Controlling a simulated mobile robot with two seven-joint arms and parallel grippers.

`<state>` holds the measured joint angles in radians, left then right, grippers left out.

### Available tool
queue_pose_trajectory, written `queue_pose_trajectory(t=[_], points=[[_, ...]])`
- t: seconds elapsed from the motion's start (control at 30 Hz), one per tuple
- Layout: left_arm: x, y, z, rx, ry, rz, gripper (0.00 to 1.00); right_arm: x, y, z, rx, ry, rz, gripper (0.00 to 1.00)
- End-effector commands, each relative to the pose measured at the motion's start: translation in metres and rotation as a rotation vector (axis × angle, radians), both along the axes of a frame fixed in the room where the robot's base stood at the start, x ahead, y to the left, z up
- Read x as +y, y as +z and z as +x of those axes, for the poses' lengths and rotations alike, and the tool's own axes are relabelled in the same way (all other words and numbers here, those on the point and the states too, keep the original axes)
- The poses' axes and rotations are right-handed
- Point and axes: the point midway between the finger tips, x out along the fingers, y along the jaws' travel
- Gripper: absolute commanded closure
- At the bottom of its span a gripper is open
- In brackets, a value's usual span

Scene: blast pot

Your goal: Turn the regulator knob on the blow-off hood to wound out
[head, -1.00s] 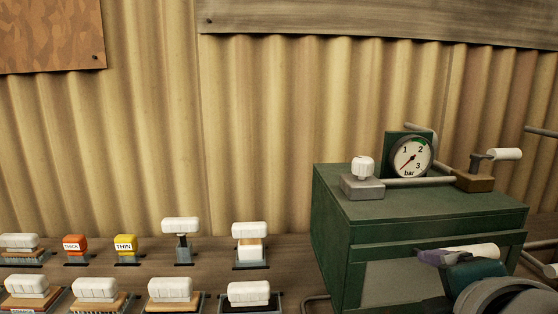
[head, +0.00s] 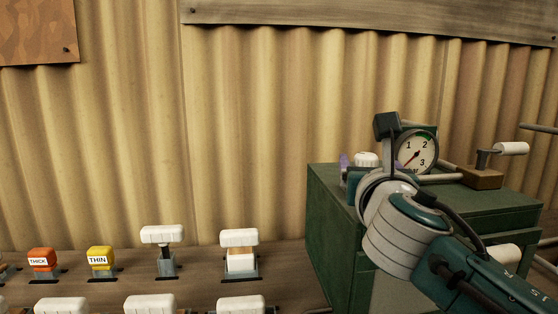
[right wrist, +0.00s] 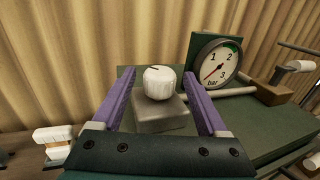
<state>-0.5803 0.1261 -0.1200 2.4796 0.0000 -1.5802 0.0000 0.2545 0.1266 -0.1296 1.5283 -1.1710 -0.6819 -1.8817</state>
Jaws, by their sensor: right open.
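The regulator knob (right wrist: 158,82) is a white ribbed knob with a dark mark on its top. It stands on a grey block (right wrist: 160,113) on top of the green hood (head: 335,215). In the head view the knob (head: 367,159) shows only partly, behind my right arm. My right gripper (right wrist: 160,82) is open, its purple fingers on either side of the knob with a gap on both sides. My left gripper is not in view.
A lever valve with a white handle (head: 512,148) stands on a brown block (head: 474,178), right of the gauge. A grey pipe (right wrist: 236,92) runs beside the knob's block. Several white-handled tools and orange and yellow blocks (head: 101,257) stand on the bench at left. Corrugated wall behind.

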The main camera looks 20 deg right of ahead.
Motion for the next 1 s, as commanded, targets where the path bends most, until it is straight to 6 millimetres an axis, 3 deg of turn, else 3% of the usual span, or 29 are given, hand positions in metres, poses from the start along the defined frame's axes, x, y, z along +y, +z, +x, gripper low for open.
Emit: queue_pose_trajectory(t=[0.13, 0.43, 1.0], points=[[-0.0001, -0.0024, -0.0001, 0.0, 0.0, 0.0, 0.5, -0.0061, -0.0004, 0.0101, -0.001, -0.001, 0.001, 0.24], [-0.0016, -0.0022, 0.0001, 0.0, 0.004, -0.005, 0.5, -0.0072, -0.0001, 0.012, 0.0, 0.0, 0.002, 0.24], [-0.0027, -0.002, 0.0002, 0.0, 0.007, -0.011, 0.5, -0.0071, -0.0002, 0.0117, 0.0, -0.001, 0.002, 0.88]])
